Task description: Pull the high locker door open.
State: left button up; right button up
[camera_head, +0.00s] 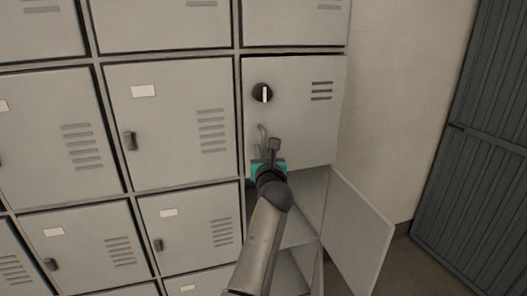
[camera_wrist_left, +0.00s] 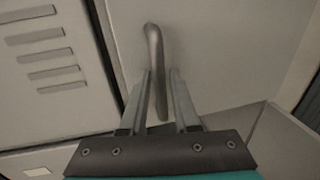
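The high locker door (camera_head: 300,125) is a light grey panel in the right column, and it looks shut. It carries a round dark knob (camera_head: 262,93) with a pale upright mark, vent slots at its right, and a bar handle (camera_head: 262,132) low on its left side. My left gripper (camera_head: 267,146) is at the handle. In the left wrist view the handle (camera_wrist_left: 155,60) runs down between the two fingers (camera_wrist_left: 160,100), which are open, with a gap visible on each side. My right gripper is not in view.
Below the high door, an open compartment (camera_head: 290,225) has its door (camera_head: 355,235) swung out to the right. Other closed lockers (camera_head: 170,125) fill the left. A bare wall (camera_head: 400,100) and a dark grey ribbed panel (camera_head: 485,150) stand at the right.

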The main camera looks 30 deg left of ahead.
pick_arm(q)
jog(key=shift+c, duration=0.2)
grip_shut()
dwell(1.1)
